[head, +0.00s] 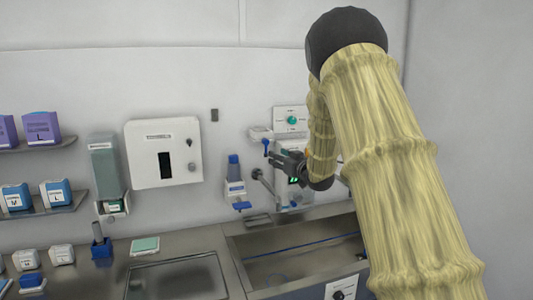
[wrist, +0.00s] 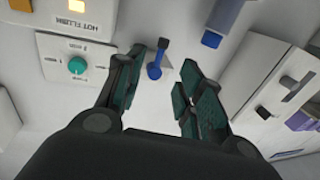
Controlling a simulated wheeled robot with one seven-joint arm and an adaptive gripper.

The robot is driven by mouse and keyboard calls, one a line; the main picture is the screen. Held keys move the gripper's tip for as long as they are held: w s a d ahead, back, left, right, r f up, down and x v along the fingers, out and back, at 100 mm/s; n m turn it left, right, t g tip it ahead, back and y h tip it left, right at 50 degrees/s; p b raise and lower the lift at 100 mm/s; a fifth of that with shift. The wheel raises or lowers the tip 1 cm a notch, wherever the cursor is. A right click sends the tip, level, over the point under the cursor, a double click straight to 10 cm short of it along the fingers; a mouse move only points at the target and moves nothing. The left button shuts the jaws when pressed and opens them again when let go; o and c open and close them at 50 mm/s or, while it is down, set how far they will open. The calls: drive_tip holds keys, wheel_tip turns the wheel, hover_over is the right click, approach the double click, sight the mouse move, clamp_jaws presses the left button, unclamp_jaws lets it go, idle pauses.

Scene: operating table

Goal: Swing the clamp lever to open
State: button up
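A small blue lever (head: 266,147) hangs at a white wall bracket (head: 260,133) in the head view, just left of my gripper (head: 280,160). In the wrist view the blue lever (wrist: 155,70) shows ahead of my gripper (wrist: 172,68), close to the left fingertip and in the gap between the fingers. My gripper is open and empty. I cannot tell whether the left finger touches the lever. The lever's pivot and mount are hard to make out from the wrist.
A white panel with a teal knob (head: 292,120) is right of the lever; the knob also shows in the wrist view (wrist: 77,66). A blue-topped dispenser (head: 234,170) is on the wall to the left. A steel sink (head: 232,255) lies below.

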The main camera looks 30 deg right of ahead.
sight(266, 152)
drive_tip(key=w+p, duration=0.2)
drive_tip(key=w, duration=0.5)
drive_tip(key=shift+w+d, duration=0.2)
drive_tip(key=shift+w, duration=0.2)
clamp_jaws()
drive_tip(key=shift+a, duration=0.2)
drive_tip(key=shift+d, duration=0.2)
